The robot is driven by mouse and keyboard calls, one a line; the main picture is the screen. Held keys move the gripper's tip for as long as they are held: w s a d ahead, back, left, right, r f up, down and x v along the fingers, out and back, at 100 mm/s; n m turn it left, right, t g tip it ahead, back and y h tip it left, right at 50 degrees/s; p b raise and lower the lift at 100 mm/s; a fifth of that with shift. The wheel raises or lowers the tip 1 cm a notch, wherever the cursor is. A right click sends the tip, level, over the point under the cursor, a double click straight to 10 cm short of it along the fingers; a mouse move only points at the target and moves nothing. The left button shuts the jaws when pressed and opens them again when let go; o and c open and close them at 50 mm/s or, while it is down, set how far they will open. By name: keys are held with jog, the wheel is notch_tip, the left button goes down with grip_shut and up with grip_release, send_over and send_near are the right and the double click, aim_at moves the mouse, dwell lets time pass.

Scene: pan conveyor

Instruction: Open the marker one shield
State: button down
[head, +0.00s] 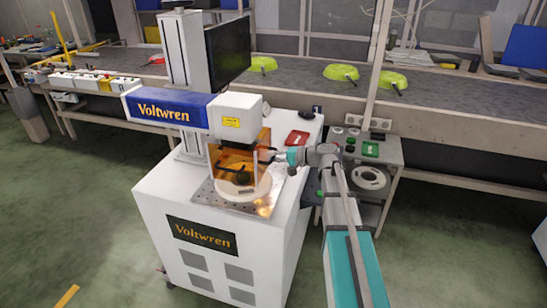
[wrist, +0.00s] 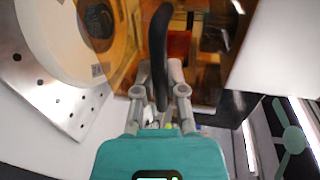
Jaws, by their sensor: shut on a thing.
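The marker one shield (head: 264,137) is a see-through amber cover under the marking head of the white Voltwren machine (head: 155,205). In the wrist view the amber shield (wrist: 207,65) fills the upper middle. A curved black handle (wrist: 158,40) stands in front of it. My gripper (head: 278,157) reaches in from the right to the shield's right edge. In the wrist view my gripper (wrist: 160,80) has its fingers on both sides of the black handle, shut on it. The handle's mount is hidden, and I cannot tell how far the shield is open.
A white round fixture (head: 258,193) sits on the perforated metal plate (head: 212,199). A dark object (head: 240,176) shows by the shield. A red tray (head: 297,138) lies on the machine top. A grey cart (head: 386,150) stands right. Behind runs a conveyor (head: 305,78) with green pans (head: 341,72).

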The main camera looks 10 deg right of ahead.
jog(key=shift+r, duration=0.1)
notch_tip(320, 180, up, 10)
jog(key=p, duration=1)
jog(key=shift+r+p, duration=0.2)
jog(key=shift+p, duration=0.1)
jog(key=c, duration=0.7)
grip_release()
jog(key=shift+f, duration=0.1)
jog(key=shift+f, duration=0.1)
